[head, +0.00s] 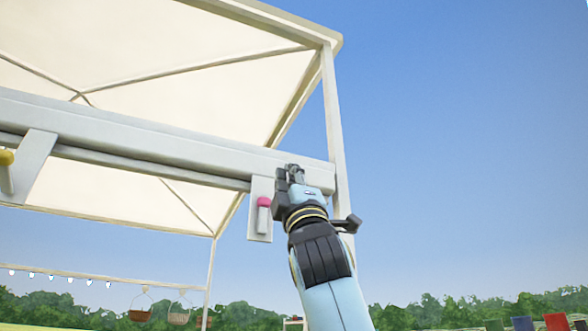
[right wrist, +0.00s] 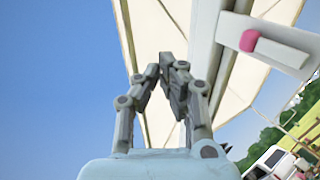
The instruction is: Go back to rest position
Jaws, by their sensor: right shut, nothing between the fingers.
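My right gripper (head: 291,174) is raised high in front of the canopy's white crossbeam in the head view. In the right wrist view the fingers of my right gripper (right wrist: 166,72) meet at their tips, with nothing between them. A pink-tipped peg (head: 264,203) on a white plate is just left of the gripper in the head view. The pink peg (right wrist: 250,41) shows at the upper right in the right wrist view, apart from the fingers. My left gripper is not in view.
A white crossbeam (head: 130,137) runs under the cream canopy (head: 150,60), with a yellow-tipped peg (head: 6,158) at far left. A post (head: 334,120) stands behind my right arm. Hanging baskets (head: 140,314) show low left. Open sky fills the right side.

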